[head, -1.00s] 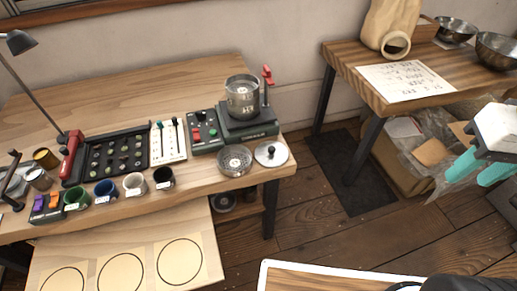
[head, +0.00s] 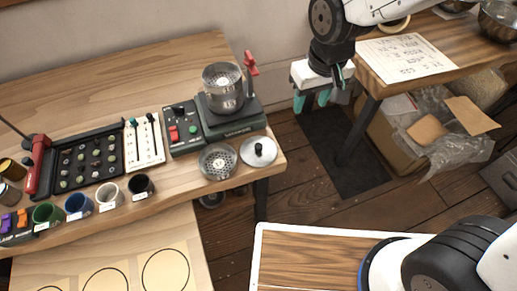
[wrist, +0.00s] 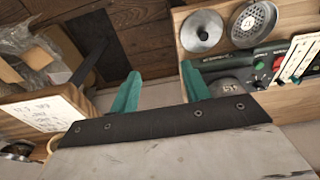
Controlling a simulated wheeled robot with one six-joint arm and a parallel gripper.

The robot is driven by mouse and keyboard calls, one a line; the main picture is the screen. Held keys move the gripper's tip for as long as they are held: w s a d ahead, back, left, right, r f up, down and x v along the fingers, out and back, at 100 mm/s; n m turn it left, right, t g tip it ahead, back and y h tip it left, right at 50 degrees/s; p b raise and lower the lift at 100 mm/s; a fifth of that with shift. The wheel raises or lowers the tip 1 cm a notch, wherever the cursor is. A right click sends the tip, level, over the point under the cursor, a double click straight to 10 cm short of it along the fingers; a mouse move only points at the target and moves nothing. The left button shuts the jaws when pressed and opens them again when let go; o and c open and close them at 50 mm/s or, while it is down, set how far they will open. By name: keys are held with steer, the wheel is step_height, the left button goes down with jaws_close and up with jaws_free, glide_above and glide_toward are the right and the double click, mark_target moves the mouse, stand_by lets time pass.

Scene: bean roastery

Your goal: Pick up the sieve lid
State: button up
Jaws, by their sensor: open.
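The sieve lid, a round silver disc with a black knob (head: 258,151), lies flat at the front right corner of the wooden bench. It also shows at the top of the wrist view (wrist: 202,30). A perforated metal sieve disc (head: 217,161) lies just left of it; the wrist view shows it too (wrist: 253,22). My gripper (head: 312,100), with teal fingers, is open and empty. It hangs above the floor gap, to the right of the bench and apart from the lid. In the wrist view the fingers (wrist: 160,75) have nothing between them.
A dark machine with a metal cup (head: 222,90) and a red lever stands behind the discs. A switch box (head: 184,128) and several small cups stand further left. A second table (head: 420,85) with a paper is at the right. A wood-topped tray (head: 310,262) is in front.

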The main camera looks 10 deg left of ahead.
steer(key=n, duration=0.2)
glide_toward(258, 145)
step_height(258, 145, down, 3)
steer(key=shift+w+d+r, duration=0.15)
steer(key=shift+d, duration=0.05)
steer(key=f, duration=0.5)
steer(key=shift+w+a+f, duration=0.2)
steer(key=shift+a+f, duration=0.15)
steer(key=shift+f, duration=0.05)
jaws_close()
